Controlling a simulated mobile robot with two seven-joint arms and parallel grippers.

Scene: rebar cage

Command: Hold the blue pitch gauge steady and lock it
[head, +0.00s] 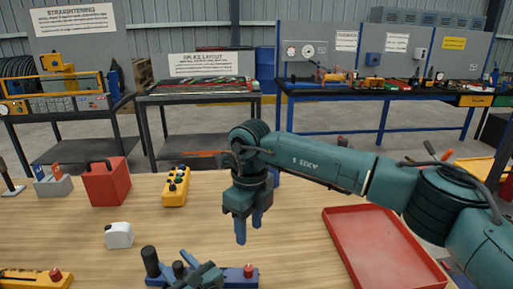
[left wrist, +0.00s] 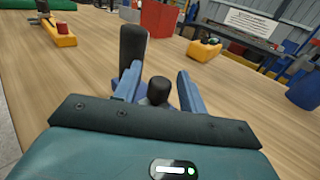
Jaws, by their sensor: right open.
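The blue pitch gauge (head: 232,274) lies at the front edge of the table in the head view. It has a tall black post, a smaller black knob and a red button. My left gripper (head: 193,271) is over its middle and hides part of it. In the left wrist view the black post (left wrist: 133,45) and knob (left wrist: 158,91) show between or just beyond the two fingers of my left gripper (left wrist: 157,82). Whether the fingers press on the gauge's body is hidden. My right gripper (head: 249,229) is open and empty, pointing down above the table behind the gauge's red-button end.
A red tray (head: 385,248) lies at the right. A yellow control box (head: 176,187), a red container (head: 106,183) and a small white block (head: 119,235) stand on the wooden table. A yellow tool with a red knob (head: 35,277) lies front left. Bare wood surrounds the white block.

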